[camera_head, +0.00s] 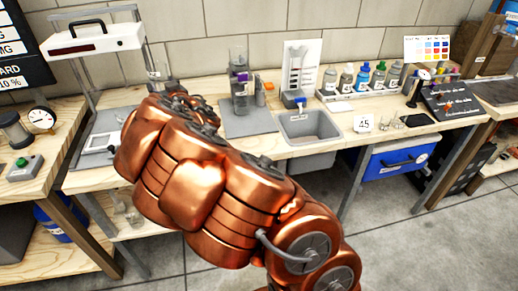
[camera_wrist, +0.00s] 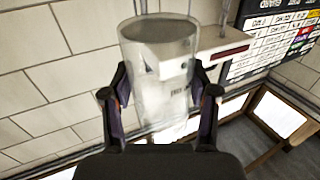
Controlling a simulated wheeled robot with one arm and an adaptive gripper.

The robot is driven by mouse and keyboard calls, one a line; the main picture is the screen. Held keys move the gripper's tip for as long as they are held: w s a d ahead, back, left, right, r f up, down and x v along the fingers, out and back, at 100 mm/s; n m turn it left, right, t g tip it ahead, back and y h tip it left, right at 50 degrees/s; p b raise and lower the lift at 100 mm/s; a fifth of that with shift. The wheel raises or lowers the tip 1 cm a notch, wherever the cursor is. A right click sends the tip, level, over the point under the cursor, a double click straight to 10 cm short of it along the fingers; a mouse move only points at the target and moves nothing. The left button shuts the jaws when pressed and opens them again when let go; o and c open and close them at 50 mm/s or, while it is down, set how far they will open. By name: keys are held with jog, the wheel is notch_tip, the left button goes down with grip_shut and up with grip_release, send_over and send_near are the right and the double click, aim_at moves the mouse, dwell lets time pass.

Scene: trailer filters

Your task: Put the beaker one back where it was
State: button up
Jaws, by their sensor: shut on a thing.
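In the wrist view, a clear glass beaker (camera_wrist: 160,50) with dark printed marks stands between the two fingers of my gripper (camera_wrist: 161,80). The fingers press on it from both sides, and its open rim faces the camera. In the head view, part of a glass vessel (camera_head: 160,74) shows just beyond the end of my copper arm, in front of the white device. My gripper's fingers are mostly hidden there by the arm. I cannot tell from these views whether the beaker's base touches anything.
A white device (camera_head: 95,40) on a metal frame stands left of my arm. A tall glass cylinder (camera_head: 239,85) stands on a grey mat (camera_head: 245,125). A grey sink (camera_head: 308,127) and several capped bottles sit to the right. Glassware (camera_head: 130,212) stands on the lower shelf.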

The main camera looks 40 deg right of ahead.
jog(key=s+d+f+n+y+b, duration=0.1)
jog(key=s+d+f+y+b, duration=0.2)
jog(key=s+d, duration=0.45)
jog(key=s+d+f+n+b, duration=0.1)
jog(key=s+d+f+b, duration=0.4)
jog(key=d, duration=0.6)
jog(key=s+d+f+n+g+y+b, duration=0.1)
jog(key=s+d+f+y+b, duration=0.1)
jog(key=s, duration=0.9)
jog(key=s+d+f+n+g+y+b, duration=0.1)
jog(key=s+f+n+y+b, duration=0.15)
jog(key=s, duration=0.75)
jog(key=shift+m, duration=0.25)
jog(key=w, duration=0.5)
jog(key=w+a+f, duration=0.1)
jog(key=w, duration=0.9)
jog(key=shift+a+f, duration=0.2)
jog(key=shift+f, duration=0.15)
jog(key=shift+w+f, duration=0.2)
jog(key=shift+w, duration=0.15)
jog(key=shift+f, duration=1.55)
jog(key=shift+f, duration=0.1)
